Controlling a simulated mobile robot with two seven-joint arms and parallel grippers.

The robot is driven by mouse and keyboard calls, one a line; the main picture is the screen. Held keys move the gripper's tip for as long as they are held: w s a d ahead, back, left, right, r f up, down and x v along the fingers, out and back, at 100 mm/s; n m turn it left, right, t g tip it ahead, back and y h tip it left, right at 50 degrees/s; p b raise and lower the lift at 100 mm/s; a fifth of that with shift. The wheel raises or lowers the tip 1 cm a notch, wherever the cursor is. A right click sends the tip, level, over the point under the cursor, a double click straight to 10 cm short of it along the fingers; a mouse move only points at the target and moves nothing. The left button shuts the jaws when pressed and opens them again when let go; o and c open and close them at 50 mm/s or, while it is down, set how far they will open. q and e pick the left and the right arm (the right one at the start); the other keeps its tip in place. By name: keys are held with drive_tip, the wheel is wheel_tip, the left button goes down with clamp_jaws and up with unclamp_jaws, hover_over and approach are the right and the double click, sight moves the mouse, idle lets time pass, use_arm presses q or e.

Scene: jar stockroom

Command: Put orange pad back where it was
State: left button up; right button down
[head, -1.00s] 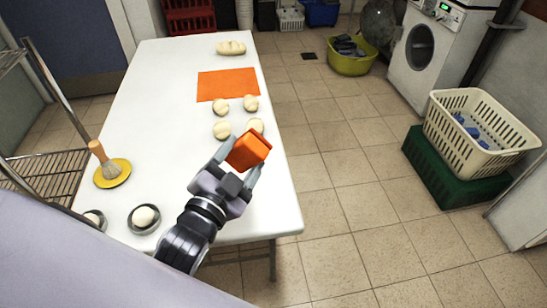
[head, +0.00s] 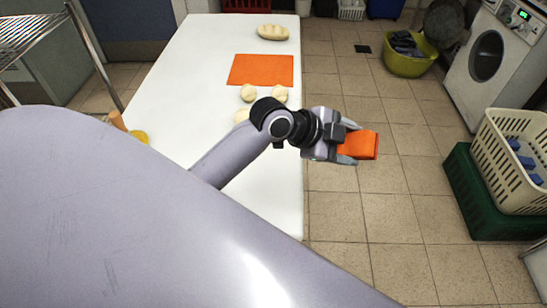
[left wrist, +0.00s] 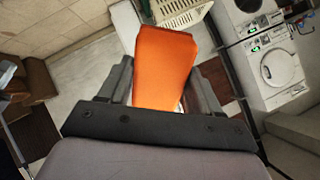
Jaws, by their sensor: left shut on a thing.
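The orange pad (head: 366,145) is a small block held in my left gripper (head: 350,144). The gripper is shut on it, out past the right edge of the white table (head: 180,110) and above the tiled floor. In the left wrist view the orange pad (left wrist: 165,68) stands out between the two grey fingers of the left gripper (left wrist: 160,92). A flat orange mat (head: 260,70) lies on the far part of the table. My right gripper is not in view.
Several pale dough pieces (head: 248,93) lie in front of the mat, and a loaf (head: 273,32) lies behind it. A cream basket (head: 497,160) sits on a green crate (head: 465,190) at the right. A yellow-green tub (head: 405,65) stands farther back. Floor between table and crate is clear.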

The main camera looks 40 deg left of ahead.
use_arm(q)
drive_tip(key=m+g, duration=0.1)
drive_tip(key=w+m+g, duration=0.1)
drive_tip(key=m+g, duration=0.1)
drive_tip(key=shift+w+a+f+g, duration=0.1)
drive_tip(key=shift+a+f+g, duration=0.1)
drive_tip(key=shift+g, duration=0.1)
drive_tip(key=shift+w+a+f+m+g, duration=0.1)
drive_tip(key=shift+a+m+g, duration=0.1)
drive_tip(key=shift+m+g, duration=0.75)
drive_tip(key=s+a+r+m+g+y, duration=0.2)
drive_tip(key=a+r+m+y, duration=0.2)
drive_tip(key=a+m, duration=0.35)
drive_tip(key=s+a+r+m+g+y, duration=0.1)
drive_tip(key=s+a+r+m+y, duration=0.2)
drive_tip(key=a+m, duration=0.4)
drive_tip(key=shift+n, duration=0.7)
drive_tip(key=f, duration=0.6)
drive_tip(key=w+a+f, duration=0.1)
drive_tip(key=f, duration=1.2)
drive_tip(key=shift+w+a+b, duration=0.15)
drive_tip(key=shift+a+b, duration=0.1)
drive_tip(key=shift+b, duration=0.15)
drive_tip(key=o, duration=0.9)
drive_tip(key=shift+o, duration=0.2)
drive_tip(key=shift+r, duration=0.1)
